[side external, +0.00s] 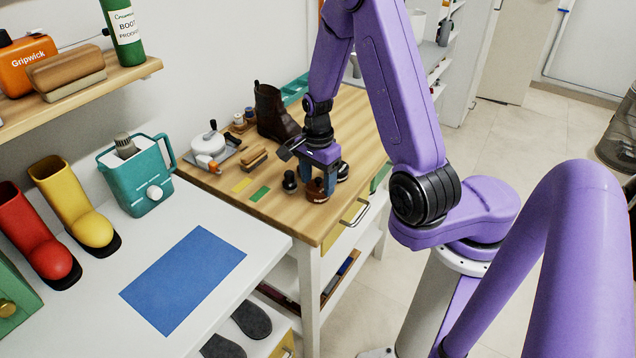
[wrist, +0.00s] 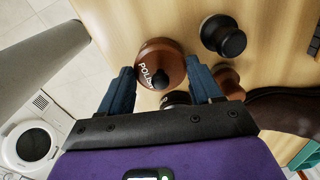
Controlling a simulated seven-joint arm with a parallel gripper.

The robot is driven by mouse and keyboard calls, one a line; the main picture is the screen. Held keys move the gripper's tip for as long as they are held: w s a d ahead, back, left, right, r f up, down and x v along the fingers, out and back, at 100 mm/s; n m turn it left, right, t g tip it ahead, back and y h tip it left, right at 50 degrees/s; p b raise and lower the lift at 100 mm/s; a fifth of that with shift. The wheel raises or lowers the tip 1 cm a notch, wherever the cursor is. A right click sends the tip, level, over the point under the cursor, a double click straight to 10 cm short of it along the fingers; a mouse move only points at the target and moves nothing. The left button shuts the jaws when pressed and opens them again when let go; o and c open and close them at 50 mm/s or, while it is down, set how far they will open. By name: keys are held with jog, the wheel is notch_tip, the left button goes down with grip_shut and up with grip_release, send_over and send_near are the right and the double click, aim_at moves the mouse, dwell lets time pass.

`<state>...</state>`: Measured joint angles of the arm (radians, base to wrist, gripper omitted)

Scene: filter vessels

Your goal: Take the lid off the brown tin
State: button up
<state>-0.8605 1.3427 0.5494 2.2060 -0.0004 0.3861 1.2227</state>
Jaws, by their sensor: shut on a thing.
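The brown tin (side external: 316,196) stands on the wooden worktop near its front edge. In the wrist view its round brown lid (wrist: 150,56) shows from above, with white lettering, partly cut off by my gripper, and a black knob. My gripper (side external: 318,183) points down over the tin, its blue fingers on opposite sides of the lid. It also shows in the wrist view (wrist: 161,82), shut on the lid. The fingers hide where lid and tin meet, so I cannot tell whether there is a gap.
A black-topped jar (side external: 290,182) stands close to the left of the tin, another (side external: 342,171) close to its right. A brown boot (side external: 274,112), brushes (side external: 253,158) and a white pot (side external: 209,145) stand farther back. Yellow and green patches (side external: 260,194) on the worktop are bare.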

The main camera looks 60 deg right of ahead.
jog(key=shift+r, duration=0.1)
jog(key=shift+r, duration=0.8)
jog(key=s+a+r, duration=0.2)
jog(key=s+r, duration=0.9)
jog(key=s, duration=0.3)
send_over(354, 157)
jog(key=s, duration=0.1)
jog(key=f, duration=1)
jog(key=shift+a+f, duration=0.25)
jog(key=shift+a, duration=0.1)
jog(key=shift+w+d+f, duration=0.3)
jog(key=shift+w+f, duration=0.1)
jog(key=shift+f, duration=0.15)
jog(key=shift+w+d+f, duration=0.1)
jog(key=shift+f, duration=1.6)
